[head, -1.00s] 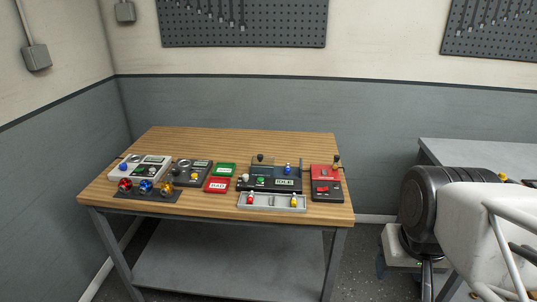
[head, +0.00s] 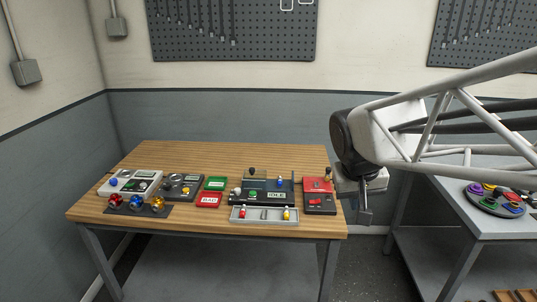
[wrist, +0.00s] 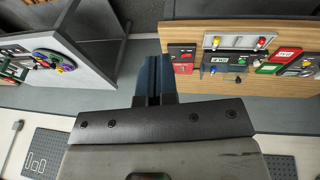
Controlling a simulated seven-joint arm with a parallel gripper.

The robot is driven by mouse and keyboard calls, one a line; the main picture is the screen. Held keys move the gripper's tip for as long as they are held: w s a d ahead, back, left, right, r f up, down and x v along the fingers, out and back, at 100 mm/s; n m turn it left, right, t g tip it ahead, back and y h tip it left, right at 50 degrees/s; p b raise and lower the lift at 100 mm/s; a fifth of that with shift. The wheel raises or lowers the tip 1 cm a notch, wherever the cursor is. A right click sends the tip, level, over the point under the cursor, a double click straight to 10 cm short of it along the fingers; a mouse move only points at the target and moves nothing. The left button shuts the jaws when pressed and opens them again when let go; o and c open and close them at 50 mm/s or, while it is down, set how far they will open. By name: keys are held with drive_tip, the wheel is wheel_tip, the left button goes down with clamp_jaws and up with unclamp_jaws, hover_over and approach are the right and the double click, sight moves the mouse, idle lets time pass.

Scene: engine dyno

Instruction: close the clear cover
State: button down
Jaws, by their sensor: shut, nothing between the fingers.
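I cannot make out a clear cover in either view. Several small devices stand on the wooden table (head: 240,152): a white unit with a blue knob (head: 128,184), a dark gauge unit (head: 179,188), a black unit reading IDLE (head: 264,197) and a red and black unit (head: 319,202). The black unit (wrist: 219,59) and the red and black unit (wrist: 182,60) also show in the wrist view. My gripper (head: 364,218) hangs beside the table's right edge, clear of every device. Its fingers (wrist: 154,62) are together and empty in the wrist view.
A grey tray (head: 248,215) and a rack of coloured knobs (head: 137,207) line the front. A grey bench (head: 470,212) with a round coloured-knob plate (head: 492,203) stands right. The table's back is clear.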

drive_tip(key=w+a+f+n+t, duration=0.1)
drive_tip(key=w+a, duration=0.4)
drive_tip(key=w, duration=0.3)
drive_tip(key=w+a+f+h, duration=0.1)
drive_tip(key=w+a, duration=0.4)
drive_tip(key=w, duration=0.3)
drive_tip(key=w+a+f+n+t, duration=0.1)
drive_tip(key=w+a, duration=0.4)
drive_tip(key=w, duration=0.4)
drive_tip(key=w+a+f, duration=0.3)
drive_tip(key=w+a, duration=0.2)
drive_tip(key=a, duration=0.2)
drive_tip(key=w+a+f+n+t, duration=0.1)
drive_tip(key=w+a+f, duration=0.3)
drive_tip(key=a, duration=0.4)
drive_tip(key=w+a+f, duration=0.4)
drive_tip(key=w+a, duration=0.2)
drive_tip(key=a, duration=0.1)
drive_tip(key=shift+a+f+n+t, duration=0.15)
drive_tip(key=shift+n+t, duration=0.15)
drive_tip(key=shift+t, duration=0.1)
drive_tip(key=shift+f, duration=0.1)
approach(248, 174)
drive_tip(key=f, duration=0.1)
drive_tip(key=w+f, duration=0.1)
drive_tip(key=f, duration=0.1)
drive_tip(key=w+f, duration=0.1)
drive_tip(key=shift+w+a+f, duration=0.15)
drive_tip(key=shift+w+d, duration=0.35)
drive_tip(key=shift+d, duration=0.4)
